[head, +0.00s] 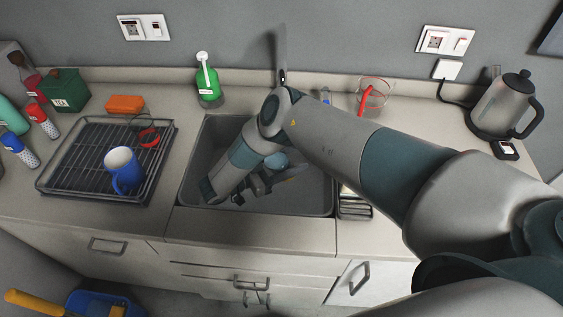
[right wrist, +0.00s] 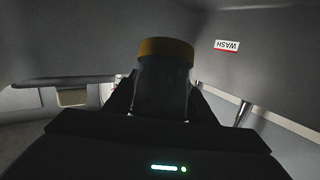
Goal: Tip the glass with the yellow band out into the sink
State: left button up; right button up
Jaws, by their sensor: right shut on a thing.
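My right arm reaches in from the right of the head view. Its gripper (head: 262,186) is low over the sink (head: 192,190), partly hidden by my own wrist. In the right wrist view my right gripper (right wrist: 163,92) is shut on a dark-looking glass with a yellow band (right wrist: 165,48). The band is at the end away from the palm. The glass is hard to make out in the head view, and I cannot tell whether anything is in it. My left gripper is not in view.
A dish rack (head: 60,183) with a blue mug (head: 122,170) stands left of the sink. A green bottle (head: 207,80) and the tap (head: 282,55) are behind it. A clear vessel (head: 377,88) and a kettle (head: 506,105) are right. An upside-down WASH label (right wrist: 227,46) shows in the wrist view.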

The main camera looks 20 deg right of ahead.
jog(key=shift+r, duration=0.1)
dwell(0.3)
jog(key=shift+r+y+p, duration=0.1)
jog(key=shift+y+p, duration=0.8)
jog(key=shift+p, duration=0.35)
jog(key=shift+y+p, duration=1.1)
jog(key=shift+p, duration=0.05)
jog(key=shift+g, duration=0.3)
jog(key=shift+y, duration=0.3)
